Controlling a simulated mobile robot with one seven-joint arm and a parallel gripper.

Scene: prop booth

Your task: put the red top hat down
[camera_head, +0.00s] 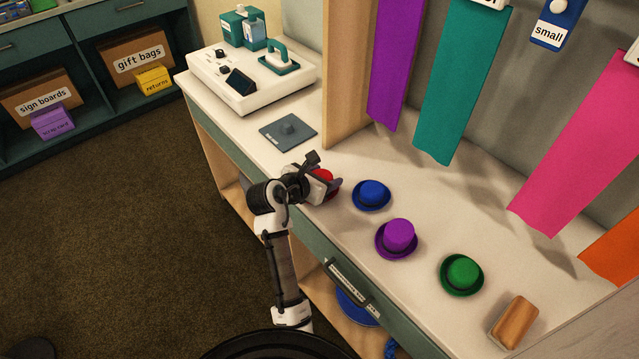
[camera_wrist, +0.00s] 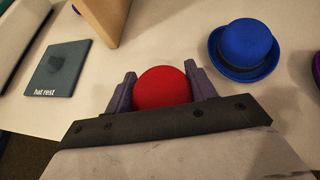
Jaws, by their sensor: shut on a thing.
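The red top hat (camera_wrist: 162,88) is between the two fingers of my gripper (camera_wrist: 163,90) in the wrist view, and my gripper is shut on it. In the head view the red hat (camera_head: 325,177) is partly hidden behind my gripper (camera_head: 322,183), over the near edge of the white counter (camera_head: 305,152). I cannot tell whether the hat touches the counter.
A blue hat (camera_head: 371,194) stands close right of my gripper. A purple hat (camera_head: 397,238), a green hat (camera_head: 462,273) and a wood-and-white block (camera_head: 514,321) follow along the counter. A white machine (camera_head: 251,77) stands at the far left end.

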